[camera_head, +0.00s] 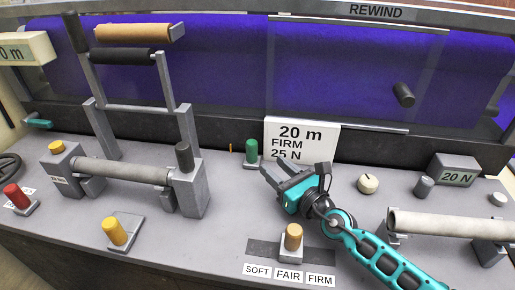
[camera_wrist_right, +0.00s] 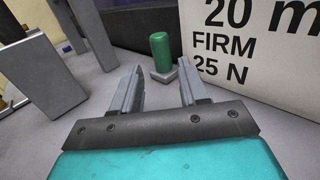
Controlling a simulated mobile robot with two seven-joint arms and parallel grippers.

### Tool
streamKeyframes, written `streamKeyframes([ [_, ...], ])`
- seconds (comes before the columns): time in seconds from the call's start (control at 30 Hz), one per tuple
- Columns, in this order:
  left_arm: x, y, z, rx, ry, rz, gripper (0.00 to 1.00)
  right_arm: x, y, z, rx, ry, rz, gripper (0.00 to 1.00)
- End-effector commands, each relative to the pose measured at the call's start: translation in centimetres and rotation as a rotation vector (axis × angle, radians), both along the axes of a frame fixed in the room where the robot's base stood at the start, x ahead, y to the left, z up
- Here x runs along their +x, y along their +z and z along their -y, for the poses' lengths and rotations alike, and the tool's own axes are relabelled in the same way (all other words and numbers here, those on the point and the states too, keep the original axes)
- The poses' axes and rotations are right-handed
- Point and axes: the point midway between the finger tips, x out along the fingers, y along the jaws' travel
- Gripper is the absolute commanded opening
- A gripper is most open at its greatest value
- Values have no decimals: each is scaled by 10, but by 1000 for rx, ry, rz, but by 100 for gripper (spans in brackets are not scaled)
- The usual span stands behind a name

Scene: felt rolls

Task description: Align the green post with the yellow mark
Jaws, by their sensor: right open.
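The green post (camera_head: 251,148) stands upright on a small grey base at the back of the bench, just left of the white sign. It also shows in the wrist view (camera_wrist_right: 160,50), ahead of the fingertips. I cannot make the mark out in the wrist view. My right gripper (camera_head: 279,174) is open and empty, in front of the post and apart from it; its fingers (camera_wrist_right: 158,88) point toward it. My left gripper is not in view.
The white sign (camera_head: 301,138) reading 20 m, FIRM, 25 N stands close to the post's right. A grey roller stand (camera_head: 194,190) is to the left. A tan post (camera_head: 293,237) stands at the front, and a cream knob (camera_head: 368,183) to the right.

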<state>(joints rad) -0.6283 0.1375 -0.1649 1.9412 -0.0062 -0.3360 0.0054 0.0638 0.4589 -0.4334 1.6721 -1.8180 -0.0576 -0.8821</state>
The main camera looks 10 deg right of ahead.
Motion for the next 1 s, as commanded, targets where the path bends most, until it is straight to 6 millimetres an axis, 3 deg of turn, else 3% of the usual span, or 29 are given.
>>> streamKeyframes([
  [0.2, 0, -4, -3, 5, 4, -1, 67, 42, 0, -18, 2, 0, 2, 44],
  [0.4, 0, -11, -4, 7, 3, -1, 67, 69, -1, -29, 0, 1, 1, 44],
  [0.6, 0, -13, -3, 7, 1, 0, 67, 82, 0, -34, 1, 1, -2, 44],
  [0.9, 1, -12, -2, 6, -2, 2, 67, 83, 0, -34, 2, 1, -1, 44],
  [1.0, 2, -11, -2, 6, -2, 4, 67, 83, 0, -34, 2, 1, -1, 35],
])
